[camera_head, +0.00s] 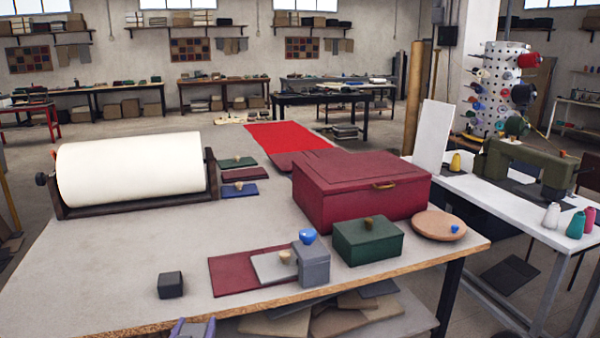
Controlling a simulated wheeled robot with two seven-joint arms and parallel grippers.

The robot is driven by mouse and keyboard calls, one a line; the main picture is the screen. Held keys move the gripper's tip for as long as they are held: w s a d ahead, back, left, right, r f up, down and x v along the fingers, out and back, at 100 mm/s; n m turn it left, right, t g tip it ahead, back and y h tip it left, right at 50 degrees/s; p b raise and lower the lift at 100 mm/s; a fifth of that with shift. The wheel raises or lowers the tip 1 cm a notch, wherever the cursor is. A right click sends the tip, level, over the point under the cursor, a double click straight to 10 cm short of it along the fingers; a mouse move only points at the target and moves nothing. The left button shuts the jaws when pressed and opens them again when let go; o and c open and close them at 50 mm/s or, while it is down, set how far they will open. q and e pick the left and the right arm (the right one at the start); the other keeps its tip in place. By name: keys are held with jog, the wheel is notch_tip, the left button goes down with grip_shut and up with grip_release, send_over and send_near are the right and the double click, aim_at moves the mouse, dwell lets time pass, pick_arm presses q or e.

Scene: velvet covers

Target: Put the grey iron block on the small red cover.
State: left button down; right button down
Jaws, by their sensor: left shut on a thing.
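A small dark grey block (170,285) sits on the table near its front edge, left of centre. A larger blue-grey block (313,268) with a blue piece on top stands at the front middle. I cannot tell for sure which is the iron block. A small red cover (245,174) with a knob lies between a green and a blue one, right of the roll. A larger dark red cover (232,277) lies flat at the front, partly under a grey piece. My left gripper (193,328) only just shows at the bottom edge; what it grips cannot be made out. My right gripper is out of view.
A big white roll (130,170) in a dark frame stands at the left. A large red box (360,188), a green box (368,242) and a round wooden dish (439,225) fill the right. The table (120,245) is clear at front left.

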pick_arm(q)
jog(key=shift+m+h, duration=0.4)
jog(key=shift+h, duration=0.2)
jog(key=d, duration=0.2)
jog(key=d+f, duration=0.1)
jog(key=shift+d+f, duration=0.15)
jog(key=shift+d, duration=0.25)
jog(key=shift+s, duration=0.1)
jog(key=s, duration=0.1)
jog(key=s+r, duration=0.2)
jog(key=s, duration=0.1)
